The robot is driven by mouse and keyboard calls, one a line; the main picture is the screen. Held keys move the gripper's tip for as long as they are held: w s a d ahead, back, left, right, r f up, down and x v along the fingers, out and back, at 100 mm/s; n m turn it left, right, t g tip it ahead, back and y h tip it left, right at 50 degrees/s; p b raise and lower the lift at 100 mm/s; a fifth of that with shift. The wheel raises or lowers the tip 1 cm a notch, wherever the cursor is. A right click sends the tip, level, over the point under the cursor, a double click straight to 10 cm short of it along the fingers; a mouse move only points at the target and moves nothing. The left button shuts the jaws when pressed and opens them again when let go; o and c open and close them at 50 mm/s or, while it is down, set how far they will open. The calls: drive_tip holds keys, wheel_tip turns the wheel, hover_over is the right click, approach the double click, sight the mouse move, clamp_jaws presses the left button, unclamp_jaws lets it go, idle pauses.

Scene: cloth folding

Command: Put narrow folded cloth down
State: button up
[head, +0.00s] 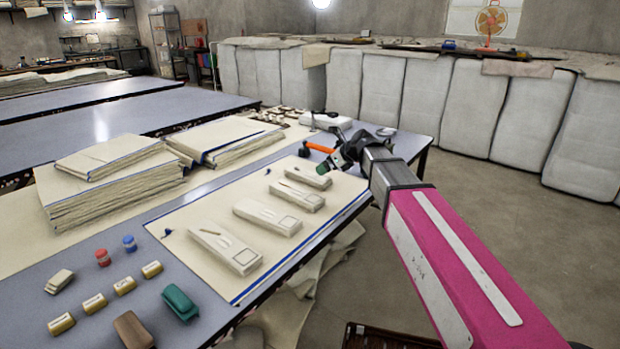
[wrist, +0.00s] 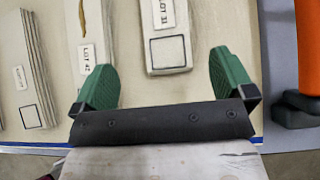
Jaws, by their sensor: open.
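Several narrow folded cloths lie in a row on a flat cream sheet (head: 205,210) on the table: a nearest one (head: 222,248), a second (head: 267,217), a third (head: 297,194) and a farthest one (head: 308,177). My gripper (head: 325,168) is at the far end of the row, by the farthest cloth. In the wrist view my gripper (wrist: 163,85) has its green fingers wide apart with nothing between the tips. A cloth tagged LOT 31 (wrist: 166,30) lies just beyond the gap, and one tagged LOT 42 (wrist: 88,20) lies left of it, partly behind the left finger.
Stacks of larger folded cloth (head: 110,180) stand at the left. An orange-handled tool (head: 318,148) is close beyond my gripper; it also shows in the wrist view (wrist: 308,45). Spools, small blocks and a green item (head: 180,303) lie at the near left.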

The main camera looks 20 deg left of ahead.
sight(311, 174)
drive_tip(key=shift+w+a+r+h, duration=0.15)
drive_tip(key=shift+w+a+h, duration=0.1)
drive_tip(key=shift+a+h, duration=0.2)
drive_tip(key=x, duration=0.5)
drive_tip(key=shift+w+a, duration=0.15)
drive_tip(key=shift+a, duration=0.1)
drive_tip(key=x, duration=0.5)
drive_tip(key=shift+w, duration=0.15)
drive_tip(key=c, duration=1)
drive_tip(key=shift+r, duration=0.15)
drive_tip(key=shift+c, duration=0.2)
